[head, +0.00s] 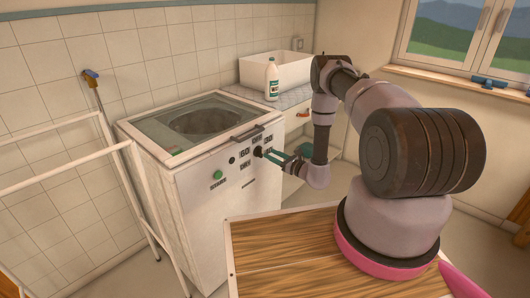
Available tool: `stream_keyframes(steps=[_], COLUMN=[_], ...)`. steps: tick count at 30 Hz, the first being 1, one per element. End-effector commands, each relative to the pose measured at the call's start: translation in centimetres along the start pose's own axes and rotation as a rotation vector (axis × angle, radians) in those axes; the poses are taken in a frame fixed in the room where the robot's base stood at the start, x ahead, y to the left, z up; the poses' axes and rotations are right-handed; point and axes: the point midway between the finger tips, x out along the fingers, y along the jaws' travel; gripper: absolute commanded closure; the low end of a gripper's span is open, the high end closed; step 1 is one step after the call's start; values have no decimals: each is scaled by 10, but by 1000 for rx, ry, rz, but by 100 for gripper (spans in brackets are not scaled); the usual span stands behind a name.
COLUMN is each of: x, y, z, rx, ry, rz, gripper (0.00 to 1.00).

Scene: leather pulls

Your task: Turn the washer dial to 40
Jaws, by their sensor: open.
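The washer (200,225) is a white top-loading machine with a glass lid, standing left of centre. Its black dial (258,152) is on the front panel, with several small dark labels around it. The labels are too small to read surely, and I cannot tell which one the dial points to. My gripper (266,153) reaches in from the right with its thin greenish fingers level with the dial. The fingers are open, at or very near the dial; I cannot tell whether they touch it. The gripper partly hides the panel right of the dial.
A green button (218,175) and a small black knob (232,160) are left of the dial. A lid handle (246,133) juts out above it. A white bottle (271,79) stands on the counter by a white sink (278,68). A white rack (118,147) stands left.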

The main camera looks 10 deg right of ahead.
Motion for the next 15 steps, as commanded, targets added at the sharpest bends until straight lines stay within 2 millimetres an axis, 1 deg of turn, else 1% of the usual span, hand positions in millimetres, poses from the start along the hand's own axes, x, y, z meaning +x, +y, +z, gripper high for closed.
stream_keyframes(steps=[1,6,10,15], x=[10,34,44,46], y=[1,0,0,0], z=[0,0,0,0], rx=[-3,-2,-1,0], ry=[0,0,1,0], rz=[4,3,2,0], gripper=[54,54,54,54])
